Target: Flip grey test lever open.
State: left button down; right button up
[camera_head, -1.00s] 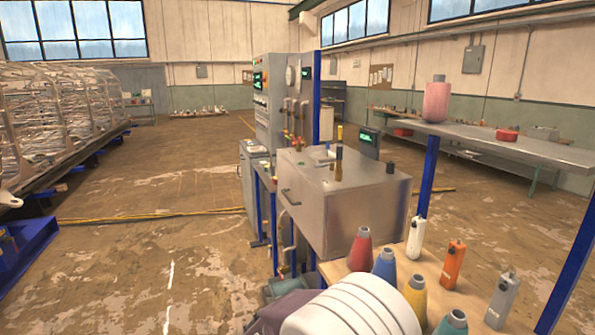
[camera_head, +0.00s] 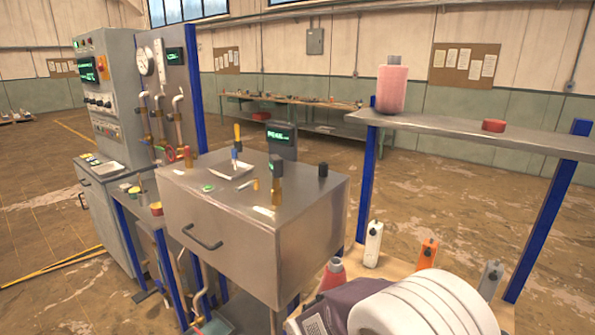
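A steel box-shaped chamber (camera_head: 235,243) with a front handle stands at the middle. A yellow-and-blue handled tool (camera_head: 236,145) stands in a small white tray (camera_head: 230,172) farther back. A short black knob (camera_head: 323,170) is at the right. Neither of my grippers is in view.
A control cabinet (camera_head: 107,85) and a gauge panel (camera_head: 160,75) stand at the left. A steel shelf (camera_head: 470,135) on blue posts holds a pink canister (camera_head: 391,88) and a red round item (camera_head: 493,125). White (camera_head: 373,245), orange (camera_head: 427,254) and grey (camera_head: 490,280) containers stand below.

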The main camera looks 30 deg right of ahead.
aim_at(244, 187)
jog(key=i+j+z, duration=0.1)
jog(key=i+z, duration=0.2)
jog(key=z, duration=0.2)
jog(key=i+j+z, duration=0.2)
jog(key=i+z, duration=0.25)
jog(key=i+j+z, duration=0.15)
jog(key=j+z, duration=0.15)
jog(key=z, duration=0.2)
